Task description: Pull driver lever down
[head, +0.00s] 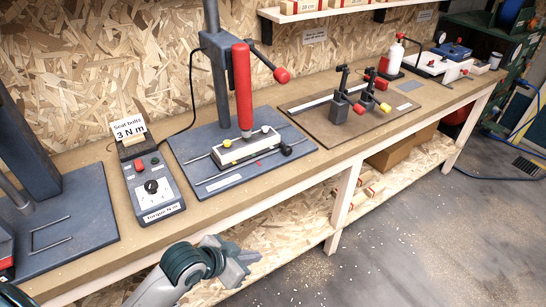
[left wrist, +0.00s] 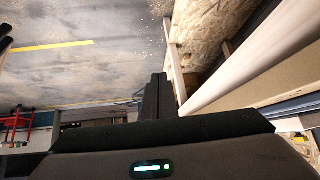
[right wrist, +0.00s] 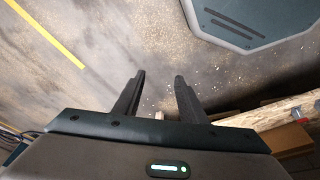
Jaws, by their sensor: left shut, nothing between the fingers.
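The driver is a red cylinder (head: 242,84) held upright on a dark grey column (head: 217,85) at the back of the bench. Its lever is a dark rod ending in a red knob (head: 281,75), to the right of the red cylinder. Below the driver tip sits a light block (head: 248,148) in a fixture on a blue-grey base plate (head: 200,183). My left gripper (head: 243,262) is in front of the bench's front edge, well below and apart from the lever. Its fingers are together and empty in the left wrist view (left wrist: 157,85). My right gripper (right wrist: 160,88) is open and empty over the floor; the head view does not show it.
A torque control box (head: 153,188) with a "3 N m" sign stands left of the driver. A brown board (head: 315,122) with two dark clamps lies to the right. A shelf (head: 320,11) hangs above. The floor (head: 400,235) in front is clear.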

